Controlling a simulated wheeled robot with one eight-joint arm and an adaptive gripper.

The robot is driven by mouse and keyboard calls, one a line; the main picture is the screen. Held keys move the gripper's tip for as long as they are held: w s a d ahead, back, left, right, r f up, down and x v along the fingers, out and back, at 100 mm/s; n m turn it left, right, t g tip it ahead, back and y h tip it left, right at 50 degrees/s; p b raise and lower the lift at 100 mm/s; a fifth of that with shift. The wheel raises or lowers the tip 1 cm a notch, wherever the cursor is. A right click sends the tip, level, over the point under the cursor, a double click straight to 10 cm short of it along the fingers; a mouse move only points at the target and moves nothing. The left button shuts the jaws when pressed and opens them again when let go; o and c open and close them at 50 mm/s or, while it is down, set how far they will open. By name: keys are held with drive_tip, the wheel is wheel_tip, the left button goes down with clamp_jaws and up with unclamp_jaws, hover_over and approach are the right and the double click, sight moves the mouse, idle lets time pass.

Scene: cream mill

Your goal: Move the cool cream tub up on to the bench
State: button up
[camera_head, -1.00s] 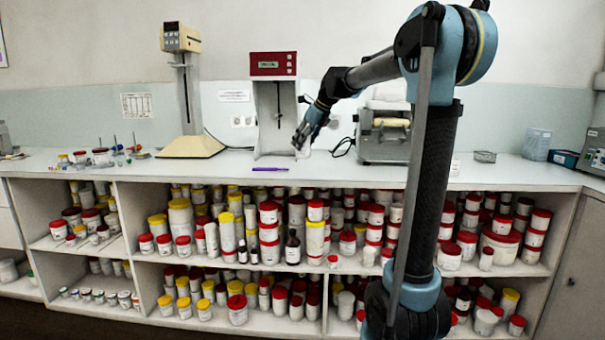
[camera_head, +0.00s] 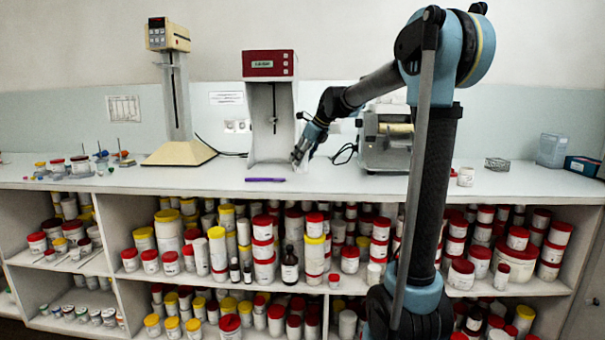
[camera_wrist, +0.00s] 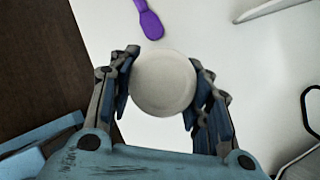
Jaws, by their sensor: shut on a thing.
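My gripper (camera_head: 298,156) is shut on a tub (camera_wrist: 163,83) with a plain, round, off-white top. In the wrist view the tub sits between both fingers, with the white bench surface behind it. In the head view the gripper points down over the bench (camera_head: 400,184), in front of the red-topped machine and to the right of the purple spatula (camera_head: 265,179). The tub is too small there to make out clearly. I cannot tell whether its base touches the bench.
The red-topped machine (camera_head: 269,65) stands behind my gripper, with a cream stand mixer (camera_head: 180,152) to its left and a grey machine (camera_head: 386,150) to its right. A small tub (camera_head: 466,177) stands further right. Shelves below hold many tubs. The bench's front strip is mostly clear.

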sight(302, 168)
drive_tip(key=shift+f, duration=2.4)
drive_tip(key=shift+f, duration=0.1)
drive_tip(key=o, duration=1.1)
drive_tip(key=v, duration=1.2)
drive_tip(key=s+d+f+n+h, duration=0.1)
drive_tip(key=s+d+f+n, duration=0.5)
drive_tip(key=s+f+n, duration=0.2)
drive_tip(key=s+d+f+n+g+h, duration=0.1)
drive_tip(key=s+d+f+n, duration=0.5)
drive_tip(key=s+f, duration=0.6)
drive_tip(key=s+d+f+n+h, duration=0.3)
drive_tip(key=s+d+f+n, duration=0.3)
drive_tip(key=s, duration=1.1)
wheel_tip(302, 168, down, 4)
drive_tip(key=n, duration=0.5)
drive_tip(key=shift+s+d+f, duration=0.15)
drive_tip(key=shift+d+f, duration=0.05)
drive_tip(key=shift+d, duration=0.2)
